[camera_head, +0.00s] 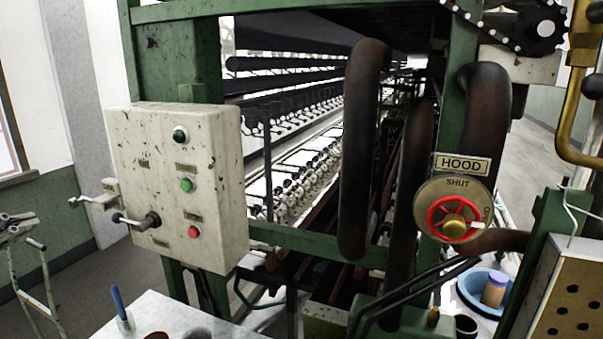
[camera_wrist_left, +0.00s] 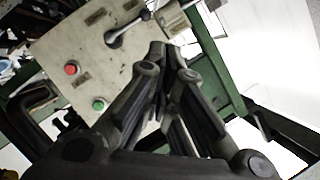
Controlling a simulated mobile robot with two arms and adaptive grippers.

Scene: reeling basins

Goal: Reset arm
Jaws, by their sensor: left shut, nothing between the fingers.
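My left gripper (camera_wrist_left: 168,58) fills the middle of the left wrist view. Its grey jointed fingers come together at the tips, shut with nothing between them. Behind the fingers in that view is the worn cream control box (camera_wrist_left: 88,50); I cannot tell how far apart they are. In the head view the box (camera_head: 160,185) is mounted on the green machine frame, with a crank (camera_head: 142,221), green buttons and a red button (camera_head: 193,232). My right gripper is not in view.
A red HOOD valve wheel (camera_head: 454,217) and thick rusty pipes (camera_head: 362,150) stand to the right. A pale table (camera_head: 170,318) is at the bottom, and a blue basin (camera_head: 478,285) at the lower right.

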